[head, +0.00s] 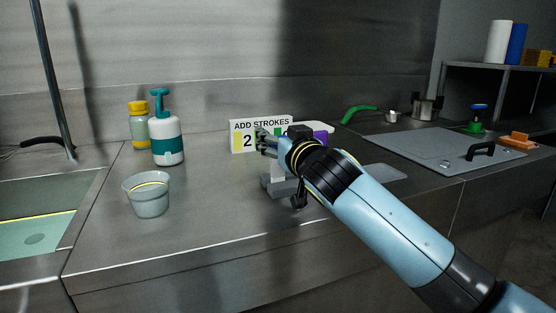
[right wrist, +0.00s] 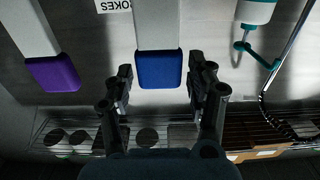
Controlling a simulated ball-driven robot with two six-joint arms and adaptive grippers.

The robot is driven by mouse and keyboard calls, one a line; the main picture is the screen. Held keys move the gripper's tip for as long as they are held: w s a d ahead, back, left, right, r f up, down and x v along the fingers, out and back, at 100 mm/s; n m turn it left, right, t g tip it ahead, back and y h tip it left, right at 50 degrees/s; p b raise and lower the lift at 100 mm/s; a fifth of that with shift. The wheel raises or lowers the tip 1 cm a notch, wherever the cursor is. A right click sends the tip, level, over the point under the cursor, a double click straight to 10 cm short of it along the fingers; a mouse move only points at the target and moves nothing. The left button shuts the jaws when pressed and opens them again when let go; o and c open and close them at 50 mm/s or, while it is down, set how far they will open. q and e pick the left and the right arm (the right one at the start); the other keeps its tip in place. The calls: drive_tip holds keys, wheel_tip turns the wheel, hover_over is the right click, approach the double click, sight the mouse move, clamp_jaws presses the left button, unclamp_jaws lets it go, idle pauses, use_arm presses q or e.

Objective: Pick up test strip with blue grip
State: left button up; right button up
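The test strip with the blue grip (right wrist: 158,69) is in the middle of the right wrist view, its white strip (right wrist: 158,24) running up to the top edge. My right gripper (right wrist: 160,80) is open, with one finger on each side of the blue grip and a narrow gap at each side. In the head view my right gripper (head: 264,140) is in front of the sign, and the blue grip cannot be made out there. A strip with a purple grip (right wrist: 53,73) is to the left in the right wrist view. My left gripper is not in view.
A teal pump bottle (head: 166,138), a yellow-capped bottle (head: 139,122) and a cup (head: 148,198) are to the left. The griddle lid (head: 425,145) is to the right.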

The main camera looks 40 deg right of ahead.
drive_tip(key=c, duration=0.8)
drive_tip(key=shift+r, duration=0.15)
drive_tip(key=shift+r, duration=0.3)
wheel_tip(320, 180, up, 4)
drive_tip(key=shift+f+p, duration=0.15)
drive_tip(key=shift+p, duration=0.45)
drive_tip(key=shift+s+d+r+p, duration=0.3)
drive_tip(key=shift+s+d+r, duration=0.35)
drive_tip(key=shift+s+r, duration=0.85)
drive_tip(key=shift+s+d+r+p, duration=0.3)
drive_tip(key=shift+s+d+r, duration=0.35)
drive_tip(key=shift+s, duration=1.5)
drive_tip(key=shift+s+d+r+p, duration=0.3)
drive_tip(key=shift+s+d+r, duration=0.35)
drive_tip(key=shift+s+r, duration=0.85)
drive_tip(key=shift+s+f, duration=0.35)
drive_tip(key=shift+f, duration=0.05)
